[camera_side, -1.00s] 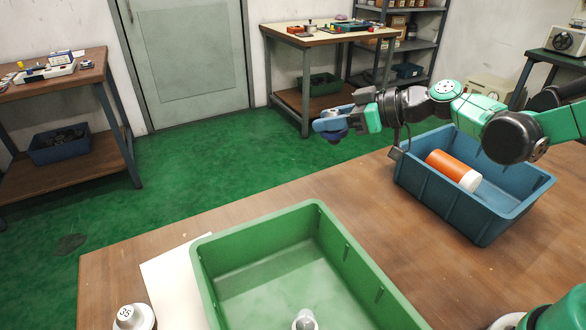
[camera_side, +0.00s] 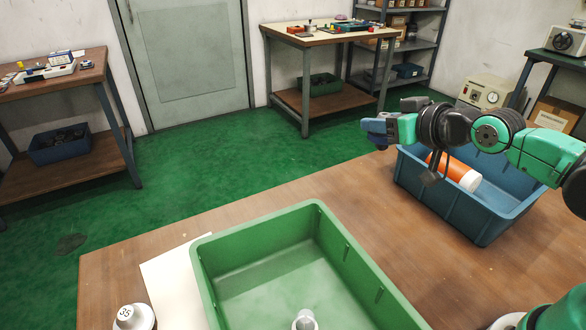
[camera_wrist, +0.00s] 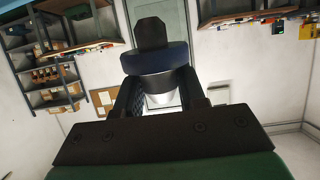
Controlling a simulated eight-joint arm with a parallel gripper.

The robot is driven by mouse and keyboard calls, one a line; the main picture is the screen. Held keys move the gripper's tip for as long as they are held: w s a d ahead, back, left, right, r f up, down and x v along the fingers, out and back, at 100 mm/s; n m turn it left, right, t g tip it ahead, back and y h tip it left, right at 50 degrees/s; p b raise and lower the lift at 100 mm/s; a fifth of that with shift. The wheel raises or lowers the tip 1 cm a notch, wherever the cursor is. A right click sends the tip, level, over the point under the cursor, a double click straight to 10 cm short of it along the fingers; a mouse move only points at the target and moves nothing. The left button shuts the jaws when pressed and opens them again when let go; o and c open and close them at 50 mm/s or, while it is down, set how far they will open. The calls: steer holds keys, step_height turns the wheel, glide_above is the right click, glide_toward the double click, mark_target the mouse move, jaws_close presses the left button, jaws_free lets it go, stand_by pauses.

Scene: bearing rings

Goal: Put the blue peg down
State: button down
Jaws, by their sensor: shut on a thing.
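My gripper (camera_side: 376,131) is shut on the blue peg, held up in the air beyond the far edge of the table, left of the blue bin. In the wrist view the peg (camera_wrist: 155,58) shows a wide dark blue collar, a black end and a pale metal part between my fingers (camera_wrist: 159,92).
A blue bin (camera_side: 478,222) holds an orange and white bottle (camera_side: 455,172). A white sheet (camera_side: 172,270) and a weight marked 35 (camera_side: 133,318) are at left. The table between the bins is clear.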

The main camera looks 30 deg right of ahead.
stand_by(0.3)
steer(key=shift+w, duration=0.2)
steer(key=w+a+r+n+g+y, duration=0.3)
steer(key=w+a+n+g+y, duration=0.5)
steer(key=n+g+y, duration=0.3)
steer(key=shift+a+r+n+y, duration=0.5)
steer(key=shift+n+y, duration=0.7)
steer(key=shift+n, duration=1.2)
steer(key=shift+a+f, duration=0.1)
steer(key=shift+f, duration=0.1)
step_height(320, 180, down, 20)
steer(key=shift+s+r, duration=0.1)
steer(key=shift+r, duration=0.1)
